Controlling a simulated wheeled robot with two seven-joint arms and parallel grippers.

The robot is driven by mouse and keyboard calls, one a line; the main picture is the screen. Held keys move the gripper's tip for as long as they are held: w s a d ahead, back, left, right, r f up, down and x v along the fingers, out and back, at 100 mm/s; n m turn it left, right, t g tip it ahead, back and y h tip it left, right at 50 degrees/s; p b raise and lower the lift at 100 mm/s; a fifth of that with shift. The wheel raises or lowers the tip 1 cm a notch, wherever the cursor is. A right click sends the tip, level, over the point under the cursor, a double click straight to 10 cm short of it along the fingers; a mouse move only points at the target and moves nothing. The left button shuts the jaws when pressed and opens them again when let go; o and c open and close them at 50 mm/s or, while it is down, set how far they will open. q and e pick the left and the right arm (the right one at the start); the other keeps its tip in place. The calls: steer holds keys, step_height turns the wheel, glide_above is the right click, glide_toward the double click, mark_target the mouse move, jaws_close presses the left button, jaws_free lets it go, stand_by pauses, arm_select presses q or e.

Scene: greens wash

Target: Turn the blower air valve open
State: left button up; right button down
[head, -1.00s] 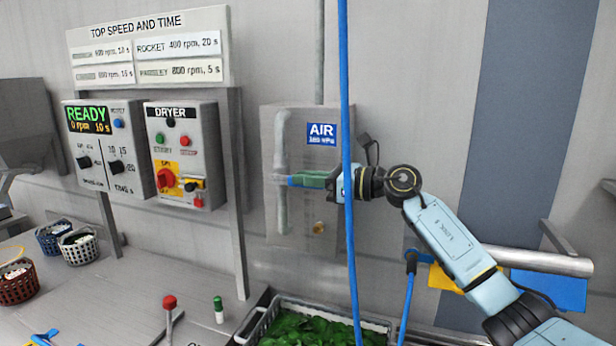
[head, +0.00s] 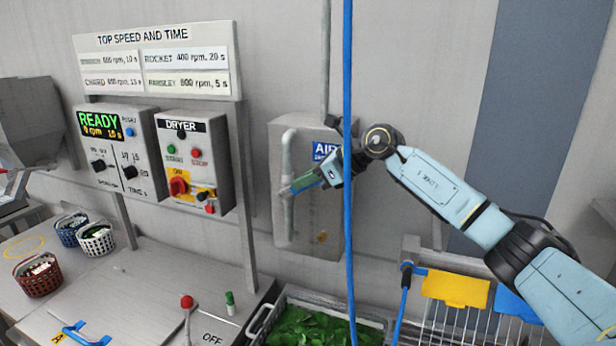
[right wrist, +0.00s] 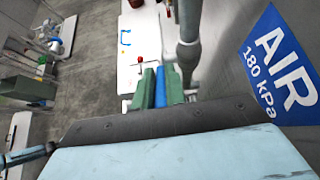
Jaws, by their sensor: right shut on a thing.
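The air valve sits on a white vertical pipe (head: 288,165) in front of a grey wall panel (head: 310,235) with a blue AIR sign (head: 322,150). My right gripper (head: 302,184) reaches in from the right and slants down and left to the pipe. Its green fingers are shut on the blue valve handle, which shows between them in the right wrist view (right wrist: 161,88). Most of the handle is hidden by the fingers, so its exact angle is hard to tell. My left gripper is not in view.
A blue hose (head: 348,230) hangs in front of the panel and my right wrist. A crate of greens (head: 262,326) stands below. A dryer box (head: 195,160) is to the left. A red-knobbed lever (head: 187,302) and a green-capped piece (head: 230,303) stand on the counter.

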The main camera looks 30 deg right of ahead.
steer(key=shift+w+a+r, duration=0.1)
steer(key=shift+r, duration=0.1)
stand_by(0.4)
steer(key=c, duration=1.4)
jaws_free()
steer(key=shift+c, duration=0.2)
steer(key=b+v, duration=0.3)
steer(key=v, duration=1)
steer(key=shift+r+b, duration=0.35)
steer(key=shift+b, duration=0.05)
steer(key=shift+c, duration=0.4)
